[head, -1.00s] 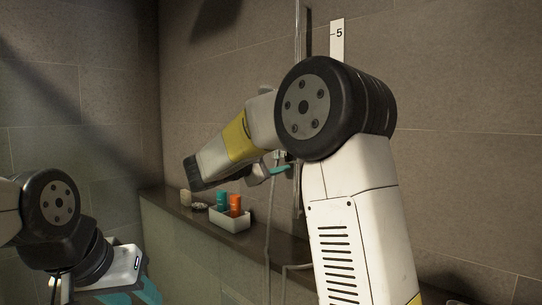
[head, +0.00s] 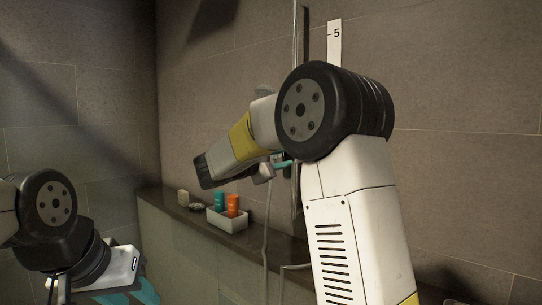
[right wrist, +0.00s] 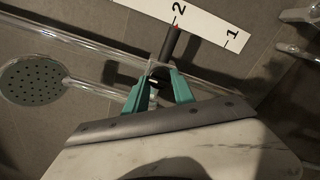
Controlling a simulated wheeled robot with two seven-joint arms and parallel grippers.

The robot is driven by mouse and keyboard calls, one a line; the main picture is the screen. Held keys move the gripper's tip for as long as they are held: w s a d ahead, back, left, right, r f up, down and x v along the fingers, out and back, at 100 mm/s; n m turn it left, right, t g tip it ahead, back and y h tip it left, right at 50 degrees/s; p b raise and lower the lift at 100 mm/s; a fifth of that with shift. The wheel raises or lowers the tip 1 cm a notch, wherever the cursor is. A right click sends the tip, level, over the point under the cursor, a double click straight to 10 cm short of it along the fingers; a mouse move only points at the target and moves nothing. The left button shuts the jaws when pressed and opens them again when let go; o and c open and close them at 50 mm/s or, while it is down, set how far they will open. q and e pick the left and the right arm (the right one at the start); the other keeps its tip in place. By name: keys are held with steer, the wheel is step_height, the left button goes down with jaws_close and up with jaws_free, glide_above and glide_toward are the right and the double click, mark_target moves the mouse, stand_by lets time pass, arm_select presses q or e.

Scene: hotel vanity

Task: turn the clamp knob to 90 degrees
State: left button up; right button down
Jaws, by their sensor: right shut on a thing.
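In the right wrist view my right gripper (right wrist: 160,88) has teal fingers closed around the clamp knob (right wrist: 160,71) on the shower rail (right wrist: 75,40). A dark bar with a red tip (right wrist: 171,43) extends from the knob towards the white scale (right wrist: 190,20), near its 2 mark. The fingers hide part of the knob, so its exact angle is unclear. In the head view a teal part of my right gripper (head: 283,164) shows beside the rail, partly behind my arm. My left gripper (head: 130,292) is at the lower left, cut by the frame edge; its jaw opening cannot be made out.
The round shower head (right wrist: 32,81) is left of the knob. A ledge (head: 180,208) below carries a white box (head: 226,220) with orange and teal bottles. A hose (head: 267,225) hangs beside the rail. Tiled walls stand behind and left.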

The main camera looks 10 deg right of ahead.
steer(key=shift+r, duration=0.1)
steer(key=m, duration=0.4)
steer(key=shift+r+m, duration=0.1)
steer(key=shift+m, duration=0.2)
steer(key=shift+r+m, duration=0.2)
steer(key=shift+m, duration=6.4)
steer(key=c, duration=1.1)
jaws_free()
steer(key=shift+f, duration=0.15)
steer(key=shift+o, duration=0.2)
